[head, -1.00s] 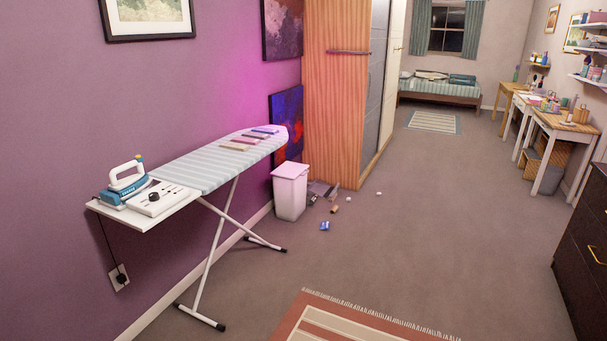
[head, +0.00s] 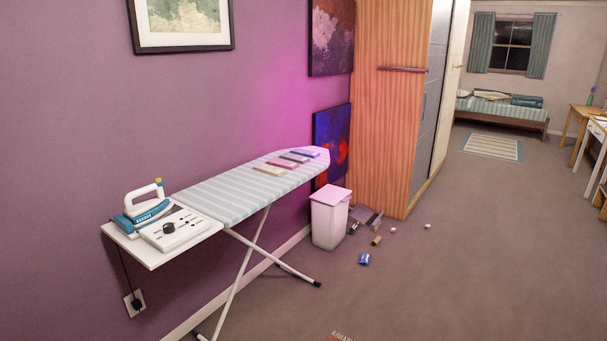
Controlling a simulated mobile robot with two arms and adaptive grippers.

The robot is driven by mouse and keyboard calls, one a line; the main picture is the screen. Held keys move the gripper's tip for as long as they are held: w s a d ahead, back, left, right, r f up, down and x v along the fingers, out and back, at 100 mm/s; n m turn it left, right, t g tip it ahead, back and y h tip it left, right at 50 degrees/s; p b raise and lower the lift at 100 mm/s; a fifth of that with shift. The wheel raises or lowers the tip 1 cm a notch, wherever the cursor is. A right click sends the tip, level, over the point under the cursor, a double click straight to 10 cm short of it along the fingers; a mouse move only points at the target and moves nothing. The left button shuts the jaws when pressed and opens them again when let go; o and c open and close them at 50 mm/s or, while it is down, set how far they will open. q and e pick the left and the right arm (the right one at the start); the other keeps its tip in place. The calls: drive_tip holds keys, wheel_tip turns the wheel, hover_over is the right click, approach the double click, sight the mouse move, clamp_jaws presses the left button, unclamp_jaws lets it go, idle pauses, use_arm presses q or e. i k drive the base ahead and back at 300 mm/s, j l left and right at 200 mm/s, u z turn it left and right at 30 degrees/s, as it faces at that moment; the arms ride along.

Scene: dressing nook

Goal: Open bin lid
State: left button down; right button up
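A white bin (head: 329,224) stands upright on the floor, between the far end of the ironing board and the wooden wardrobe. Its pinkish lid (head: 331,194) looks shut and lies flat on top. Neither of my grippers shows in the head view, and nothing touches the bin from my side.
The ironing board (head: 235,190) stands along the left wall, with an iron (head: 145,204) on its near end and folded cloths on it. Small litter, including a blue can (head: 364,259), lies right of the bin near the wardrobe (head: 390,120). The floor (head: 450,270) to the right is clear.

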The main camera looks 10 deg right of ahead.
sight(331, 195)
drive_tip(key=i+l+z, duration=0.35)
drive_tip(key=i, duration=0.55)
drive_tip(key=i+z, duration=0.4)
drive_tip(key=i, duration=0.5)
